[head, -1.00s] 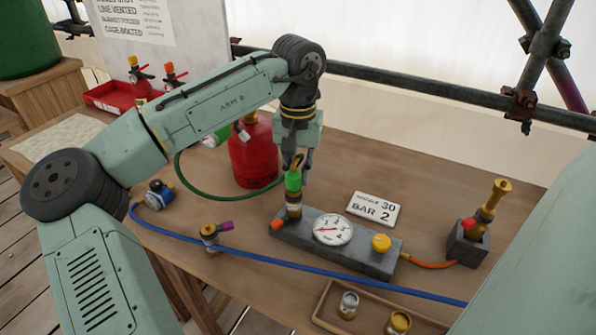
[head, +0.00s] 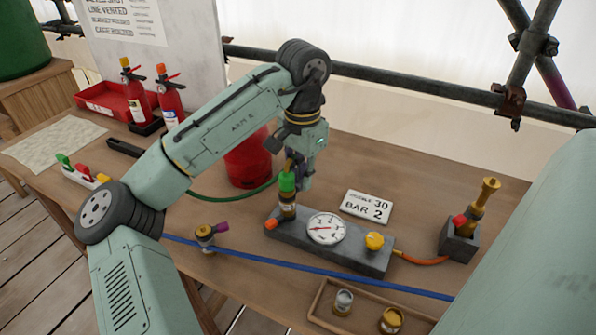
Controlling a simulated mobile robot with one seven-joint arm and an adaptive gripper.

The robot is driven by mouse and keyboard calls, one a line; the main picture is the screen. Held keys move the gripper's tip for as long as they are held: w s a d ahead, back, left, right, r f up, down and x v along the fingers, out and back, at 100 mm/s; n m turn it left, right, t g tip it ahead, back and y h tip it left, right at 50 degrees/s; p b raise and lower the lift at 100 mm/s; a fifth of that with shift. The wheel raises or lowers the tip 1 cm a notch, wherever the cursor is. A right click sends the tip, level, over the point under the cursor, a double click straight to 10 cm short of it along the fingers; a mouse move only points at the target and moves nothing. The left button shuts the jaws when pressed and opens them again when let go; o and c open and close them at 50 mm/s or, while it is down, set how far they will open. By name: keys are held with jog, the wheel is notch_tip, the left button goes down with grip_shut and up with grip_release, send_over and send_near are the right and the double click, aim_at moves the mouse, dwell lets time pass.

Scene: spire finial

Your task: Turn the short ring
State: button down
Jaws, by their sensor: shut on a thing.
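A green ring (head: 287,182) sits at the top of an upright brass fitting (head: 287,205) on the grey block (head: 345,252). My gripper (head: 297,178) points down at the green ring and is shut on it. The fingers partly hide the ring's far side and top. An orange knob (head: 270,225) sits low on the left of the fitting. I cannot tell from the picture which part is called the short ring.
A round dial (head: 327,229) and a yellow knob (head: 375,240) are on the block. A brass torch (head: 483,203) stands in a holder at right. A blue hose (head: 330,271) crosses in front. A red cylinder (head: 247,165) stands behind my arm.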

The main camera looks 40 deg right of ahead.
jog(key=shift+s+m, duration=0.45)
jog(key=shift+m, duration=0.75)
jog(key=shift+s, duration=0.1)
jog(key=c, duration=1.6)
grip_release()
notch_tip(320, 180, up, 12)
